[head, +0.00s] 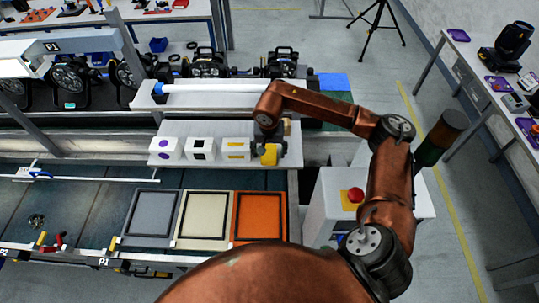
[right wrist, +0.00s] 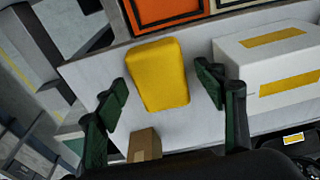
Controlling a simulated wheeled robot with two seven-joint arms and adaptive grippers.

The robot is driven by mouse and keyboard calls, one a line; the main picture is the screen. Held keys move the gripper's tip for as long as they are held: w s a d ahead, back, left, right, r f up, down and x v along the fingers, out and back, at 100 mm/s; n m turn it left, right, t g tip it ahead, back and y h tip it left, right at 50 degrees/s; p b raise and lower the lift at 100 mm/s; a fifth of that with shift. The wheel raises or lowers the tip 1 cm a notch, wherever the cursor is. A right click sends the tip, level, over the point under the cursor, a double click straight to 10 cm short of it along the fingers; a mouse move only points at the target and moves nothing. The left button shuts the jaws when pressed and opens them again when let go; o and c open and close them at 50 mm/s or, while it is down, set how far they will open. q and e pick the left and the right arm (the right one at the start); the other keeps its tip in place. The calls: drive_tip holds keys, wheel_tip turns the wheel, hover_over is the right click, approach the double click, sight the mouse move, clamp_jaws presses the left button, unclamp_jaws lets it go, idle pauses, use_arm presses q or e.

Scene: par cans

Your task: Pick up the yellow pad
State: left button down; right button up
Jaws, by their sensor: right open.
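The yellow pad (head: 269,155) lies at the right end of a white shelf, and it also shows in the right wrist view (right wrist: 160,72). My right gripper (head: 266,141) is above the pad in the head view and hides part of it. In the right wrist view my right gripper (right wrist: 164,84) is open, with one finger on each side of the pad's near part. Gaps show between the pad and both fingers. How far the fingertips are above the shelf I cannot tell. My left gripper is not in view.
The white shelf (head: 205,134) also holds several white boxes, the closest with yellow stripes (head: 236,150). A small brown block (right wrist: 145,144) lies beside the pad. Orange (head: 258,218), cream and grey framed panels lie in front. A white box with a red button (head: 355,195) stands right.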

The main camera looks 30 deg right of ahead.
drive_tip(key=shift+c, duration=0.4)
drive_tip(key=shift+f, duration=0.1)
drive_tip(key=c, duration=1)
